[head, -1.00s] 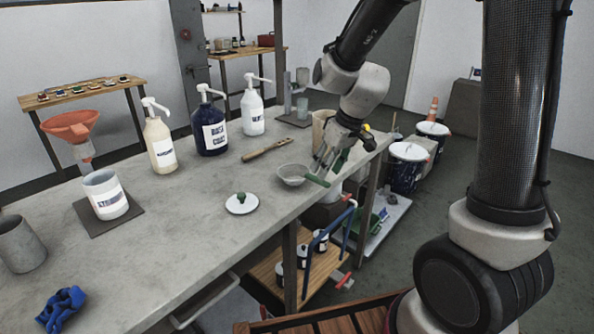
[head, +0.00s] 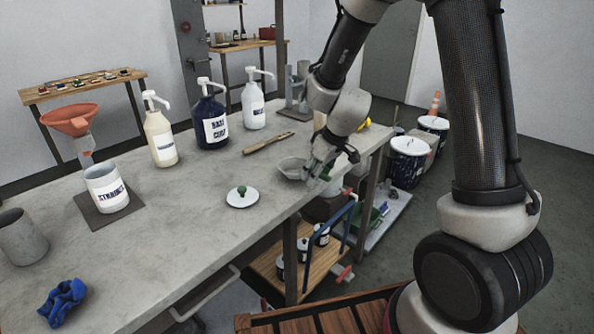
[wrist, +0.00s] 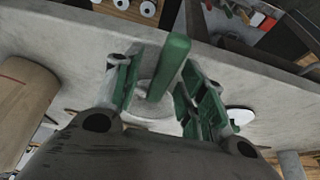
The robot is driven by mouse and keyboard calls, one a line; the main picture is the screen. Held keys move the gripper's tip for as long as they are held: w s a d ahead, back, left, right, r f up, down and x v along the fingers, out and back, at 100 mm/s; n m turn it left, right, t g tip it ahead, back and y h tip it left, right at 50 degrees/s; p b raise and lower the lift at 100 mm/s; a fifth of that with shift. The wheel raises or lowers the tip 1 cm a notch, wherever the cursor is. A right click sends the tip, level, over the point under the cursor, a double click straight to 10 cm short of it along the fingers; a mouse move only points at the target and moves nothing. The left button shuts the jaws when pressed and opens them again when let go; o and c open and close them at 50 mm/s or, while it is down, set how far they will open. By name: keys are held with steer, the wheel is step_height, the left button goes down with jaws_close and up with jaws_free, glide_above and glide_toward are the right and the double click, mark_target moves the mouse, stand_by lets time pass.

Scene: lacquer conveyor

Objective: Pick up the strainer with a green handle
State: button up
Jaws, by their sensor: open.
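The strainer (head: 290,168) has a grey bowl and lies near the right front edge of the grey table. In the wrist view its green handle (wrist: 168,66) stands between the two open fingers of my gripper (wrist: 160,95), with a gap visible on both sides. The bowl (wrist: 150,110) shows beyond the handle, partly hidden by my gripper. In the head view my gripper (head: 318,172) is over the handle end of the strainer and hides most of the handle.
Pump bottles (head: 212,120) stand farther back. A blue-railed cart (head: 322,245) stands below the table edge. The table's middle front is clear.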

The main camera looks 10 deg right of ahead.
jaws_close()
steer(key=shift+r, duration=0.1)
